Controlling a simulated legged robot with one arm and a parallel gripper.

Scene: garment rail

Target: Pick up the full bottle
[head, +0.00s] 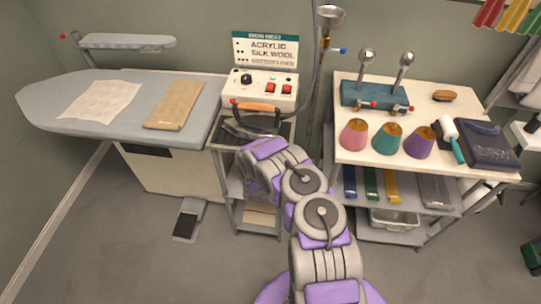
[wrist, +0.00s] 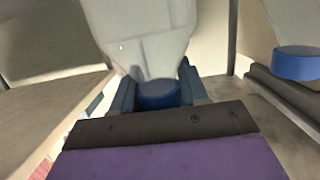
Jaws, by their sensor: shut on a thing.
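In the wrist view, my gripper (wrist: 158,90) has its two dark blue-grey fingers on either side of the blue neck or cap of a pale, whitish bottle (wrist: 145,40). The gripper is shut on it. The bottle's far end runs out of the top of the picture. A second pale bottle with a blue cap (wrist: 298,62) stands apart at the right edge, only partly in view. I cannot tell from the pictures how full either bottle is. In the head view my arm reaches to the trolley, and the gripper and both bottles are hidden.
The trolley (head: 228,190) carries an iron (head: 255,122) and a control box (head: 262,90). An ironing board (head: 50,100) is on the left. A table (head: 350,160) with cones and a lint roller is on the right. In the wrist view, shelf-like surfaces (wrist: 45,115) flank the gripper closely.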

